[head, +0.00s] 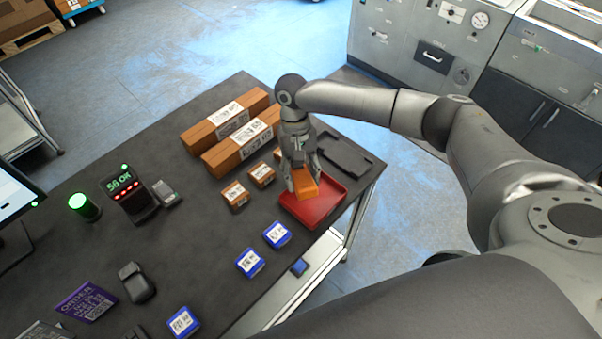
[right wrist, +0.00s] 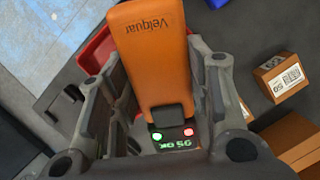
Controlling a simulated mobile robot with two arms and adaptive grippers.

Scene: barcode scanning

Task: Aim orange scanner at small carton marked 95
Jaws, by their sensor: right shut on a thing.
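The orange scanner (right wrist: 150,60) is held between the fingers of my right gripper (right wrist: 150,105). Its lit green screen ends in "OK", with a green and a red light beside it. In the head view my right gripper (head: 304,180) holds the scanner (head: 307,190) over the red tray (head: 320,211); whether it touches the tray I cannot tell. Small cartons with white labels (head: 235,194) and (head: 262,175) stand left of the tray, and another is partly hidden behind the gripper. One small carton (right wrist: 280,77) shows right of the gripper in the wrist view; its number is unclear.
Two long cartons (head: 240,145) lie at the back. Several blue boxes (head: 277,234) lie toward the front. A display stand (head: 130,197) with green text, a green light (head: 82,206) and a dark handheld device (head: 137,282) are at left. A dark tray (head: 343,155) lies behind the red one.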

